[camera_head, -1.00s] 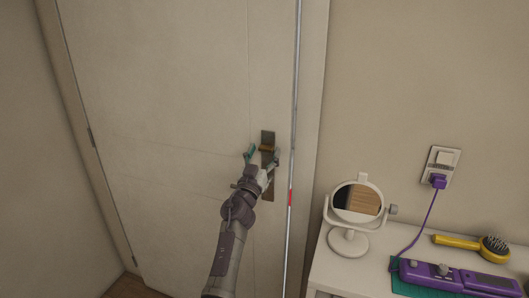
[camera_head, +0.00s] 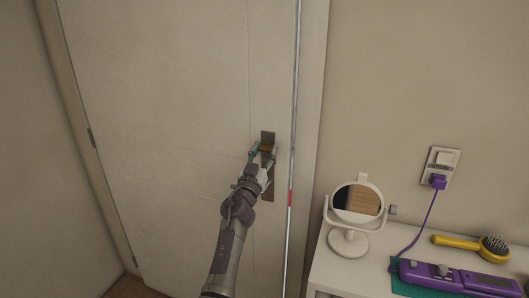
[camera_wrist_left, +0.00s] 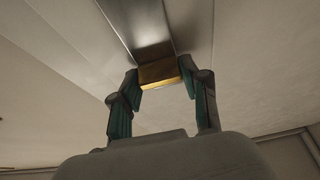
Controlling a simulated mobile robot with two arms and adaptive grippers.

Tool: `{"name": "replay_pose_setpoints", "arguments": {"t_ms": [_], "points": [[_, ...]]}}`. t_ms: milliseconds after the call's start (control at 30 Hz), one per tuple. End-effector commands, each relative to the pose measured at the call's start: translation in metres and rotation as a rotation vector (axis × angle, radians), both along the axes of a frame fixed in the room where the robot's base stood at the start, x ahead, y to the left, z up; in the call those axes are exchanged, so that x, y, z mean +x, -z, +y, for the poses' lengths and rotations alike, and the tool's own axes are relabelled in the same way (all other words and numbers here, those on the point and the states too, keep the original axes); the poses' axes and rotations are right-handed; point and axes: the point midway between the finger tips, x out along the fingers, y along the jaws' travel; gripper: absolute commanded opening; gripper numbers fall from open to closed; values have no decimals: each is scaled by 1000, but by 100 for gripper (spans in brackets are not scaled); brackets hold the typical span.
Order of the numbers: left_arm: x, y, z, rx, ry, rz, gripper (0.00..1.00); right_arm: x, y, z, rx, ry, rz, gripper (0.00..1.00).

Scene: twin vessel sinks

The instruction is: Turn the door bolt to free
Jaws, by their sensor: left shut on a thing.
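The pale door (camera_head: 170,120) carries a tall dark metal plate (camera_head: 268,135) near its right edge. A small brass bolt knob (camera_head: 266,147) sits on the plate. In the left wrist view the brass knob (camera_wrist_left: 159,75) lies between my two fingertips, below the shiny plate (camera_wrist_left: 150,35). My left gripper (camera_head: 263,152) is shut on the knob, one finger on each side. The fingers and wrist hide part of the knob and plate in the head view. My right gripper is not in view.
A white cabinet (camera_head: 335,270) stands right of the door. It bears a round mirror (camera_head: 357,202), a yellow hairbrush (camera_head: 455,241) and a purple device (camera_head: 450,276) with its cord plugged into a wall socket (camera_head: 442,160). A red mark (camera_head: 291,198) shows on the door's edge.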

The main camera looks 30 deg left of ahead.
Motion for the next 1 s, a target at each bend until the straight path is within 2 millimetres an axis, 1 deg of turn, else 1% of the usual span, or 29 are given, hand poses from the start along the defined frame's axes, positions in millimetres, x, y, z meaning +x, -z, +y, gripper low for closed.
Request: {"name": "replay_pose_setpoints", "arguments": {"t_ms": [267, 667, 1000], "points": [[0, -2, 1, 153, 0, 39, 11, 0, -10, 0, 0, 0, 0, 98], [0, -3, 2, 516, 1, 126, 11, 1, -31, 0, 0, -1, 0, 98], [-1, -4, 2, 832, 2, 202, 11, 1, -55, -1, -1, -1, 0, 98]]}}
